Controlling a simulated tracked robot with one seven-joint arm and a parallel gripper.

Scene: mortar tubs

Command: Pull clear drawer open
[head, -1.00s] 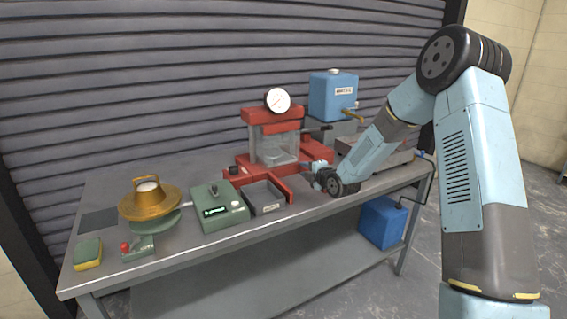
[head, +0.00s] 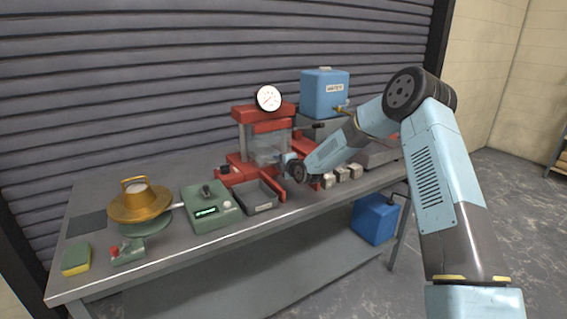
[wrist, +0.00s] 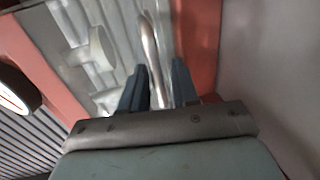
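The red press (head: 240,178) stands on the bench, with a clear box-like front (head: 262,148), which I take for the clear drawer, between its red posts. My gripper (head: 287,160) is at the right side of this clear part in the head view. In the wrist view the clear panel (wrist: 90,50) is close ahead, with an upright metal bar handle (wrist: 149,45) and a round pale knob (wrist: 102,47). My gripper (wrist: 160,82) has its two dark fingers apart, one on each side of the bar. A gap shows right of the bar; contact on the left is unclear.
A grey tray (head: 256,196) lies before the press, with a green box (head: 208,208) to its left. Small grey cubes (head: 342,174) sit to the right behind my arm. A blue water tank (head: 325,95) stands behind. A white gauge (head: 268,98) tops the press.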

